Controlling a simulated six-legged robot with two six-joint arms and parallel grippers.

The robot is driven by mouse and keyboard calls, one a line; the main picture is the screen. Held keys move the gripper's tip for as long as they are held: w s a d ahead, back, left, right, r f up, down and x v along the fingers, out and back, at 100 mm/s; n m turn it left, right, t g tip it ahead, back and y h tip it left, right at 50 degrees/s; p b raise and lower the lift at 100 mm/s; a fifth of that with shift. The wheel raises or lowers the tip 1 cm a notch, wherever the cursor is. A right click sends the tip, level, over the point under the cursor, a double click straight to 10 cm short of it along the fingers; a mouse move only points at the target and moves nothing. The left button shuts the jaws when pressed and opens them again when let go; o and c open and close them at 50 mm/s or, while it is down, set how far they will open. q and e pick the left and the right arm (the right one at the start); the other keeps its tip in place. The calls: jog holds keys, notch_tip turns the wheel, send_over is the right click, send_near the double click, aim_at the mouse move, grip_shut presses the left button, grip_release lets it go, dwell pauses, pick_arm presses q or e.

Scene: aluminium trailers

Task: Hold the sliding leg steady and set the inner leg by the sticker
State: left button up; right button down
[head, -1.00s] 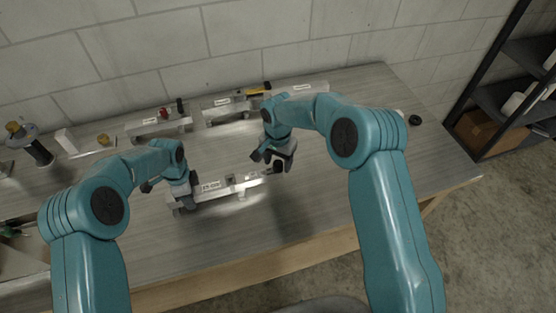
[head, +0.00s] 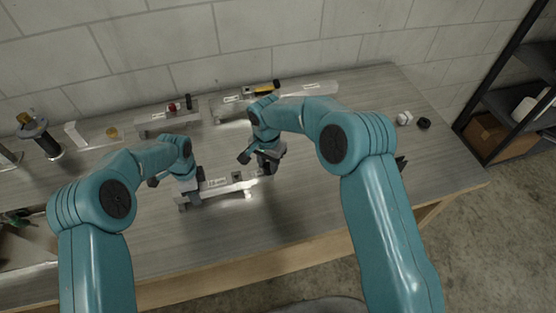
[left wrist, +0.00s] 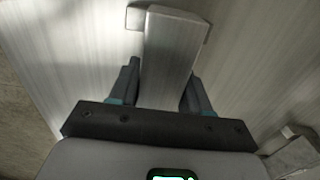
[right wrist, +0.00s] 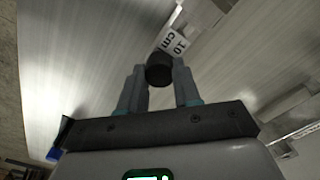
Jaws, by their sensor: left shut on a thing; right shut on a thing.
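The sliding leg (head: 217,187) is a pale aluminium bar with a label, lying across the middle of the bench. My left gripper (head: 188,192) is shut on its left part; in the left wrist view the jaws flank the bar (left wrist: 168,55). My right gripper (head: 264,163) is shut on the round black foot (right wrist: 159,70) at the right end of the inner leg. The gripper hides part of the inner leg in the head view.
Other aluminium legs (head: 155,120) lie along the back of the bench near the wall, with a yellow-handled tool (head: 265,89). A spool-like stand (head: 42,140) is at the left. A white piece (head: 404,118) and a black ring (head: 424,123) lie at the right. The front of the bench is clear.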

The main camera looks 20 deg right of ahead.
pick_arm(q)
jog(key=shift+d, duration=0.1)
pick_arm(e)
jog(key=c, duration=0.8)
grip_release()
notch_tip(320, 180, up, 12)
pick_arm(q)
jog(key=o, duration=1.4)
